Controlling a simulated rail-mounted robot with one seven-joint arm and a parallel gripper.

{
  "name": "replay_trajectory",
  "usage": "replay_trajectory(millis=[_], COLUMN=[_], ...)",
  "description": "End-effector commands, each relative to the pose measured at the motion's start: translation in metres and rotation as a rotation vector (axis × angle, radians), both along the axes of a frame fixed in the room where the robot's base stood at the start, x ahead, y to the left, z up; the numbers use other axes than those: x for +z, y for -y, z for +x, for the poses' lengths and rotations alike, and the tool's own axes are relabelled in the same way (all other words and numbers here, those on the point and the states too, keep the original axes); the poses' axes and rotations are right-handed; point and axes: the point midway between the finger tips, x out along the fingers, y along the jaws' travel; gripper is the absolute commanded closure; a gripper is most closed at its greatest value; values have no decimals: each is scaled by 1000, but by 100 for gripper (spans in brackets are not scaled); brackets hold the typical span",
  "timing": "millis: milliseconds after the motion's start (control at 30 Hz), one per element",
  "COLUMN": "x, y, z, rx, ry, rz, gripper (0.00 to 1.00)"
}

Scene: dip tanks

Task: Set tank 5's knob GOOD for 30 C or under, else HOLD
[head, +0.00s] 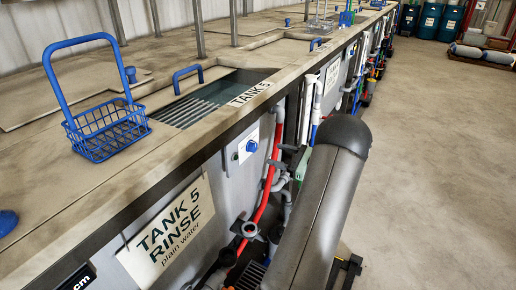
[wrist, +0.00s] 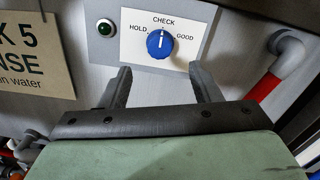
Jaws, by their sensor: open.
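Tank 5's round blue knob (wrist: 160,43) is on a white plate (wrist: 187,20) marked HOLD at left, CHECK at top and GOOD at right. Its white mark points up, towards CHECK. In the head view the knob (head: 251,146) is on the tank's front wall. My gripper (wrist: 159,76) is open and empty, its two fingers apart just below the knob and not around it. In the head view my arm hides the gripper. The tank's water (head: 225,88) shows through its opening. I see no temperature reading in either view.
A small dark green lamp (wrist: 105,28) is left of the plate. A red pipe (wrist: 262,87) with a grey elbow (wrist: 289,52) runs at right. A TANK 5 RINSE sign (head: 172,230) hangs on the wall. A blue wire basket (head: 106,131) stands on top. The floor (head: 440,150) at right is clear.

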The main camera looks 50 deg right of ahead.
Motion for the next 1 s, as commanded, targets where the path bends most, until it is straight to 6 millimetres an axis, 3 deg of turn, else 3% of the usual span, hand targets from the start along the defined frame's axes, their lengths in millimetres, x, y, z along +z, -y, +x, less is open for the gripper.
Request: replay_trajectory(millis=[200,400,833,867,1000], x=[1,0,0,0,0], y=[-8,-12,-14,-14,-14], z=[47,74,85,85,84], rx=[4,2,1,1,1], ry=[-1,-1,-1,-1,-1], rz=[-1,0,0,0,0], gripper=[43,43,43,48,87])
